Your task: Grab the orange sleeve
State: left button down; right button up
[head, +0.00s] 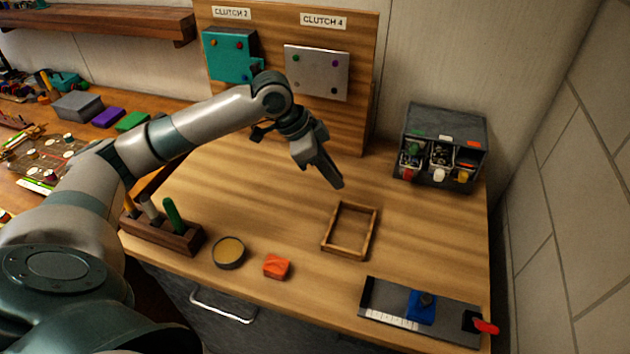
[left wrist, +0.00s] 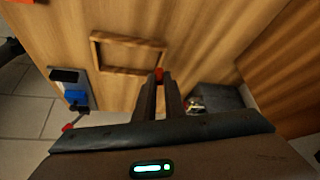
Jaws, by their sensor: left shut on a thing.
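My left gripper (head: 333,180) is above the table, up and behind the wooden frame tray. Its fingers are close together. In the left wrist view a small orange-red piece, which I take for the orange sleeve (left wrist: 158,72), shows between the fingertips (left wrist: 159,78). Most of it is hidden by the fingers, and I cannot make it out in the head view. My right gripper is not in view.
The empty wooden frame (head: 327,249) lies on the table. A grey bin unit (head: 470,125) with small parts stands at the back right. An orange block (head: 277,267), a round tin (head: 229,252), a tool rack (head: 170,238) and a black fixture (head: 455,330) line the front. The table's middle is clear.

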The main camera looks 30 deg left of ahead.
pick_arm(q)
jog(key=d, duration=0.1)
jog(key=d+r, duration=0.2)
jog(key=d, duration=0.1)
jog(key=shift+d+r+b, duration=0.1)
jog(key=shift+r+b, duration=0.15)
jog(key=shift+b, duration=0.1)
jog(key=shift+d, duration=0.1)
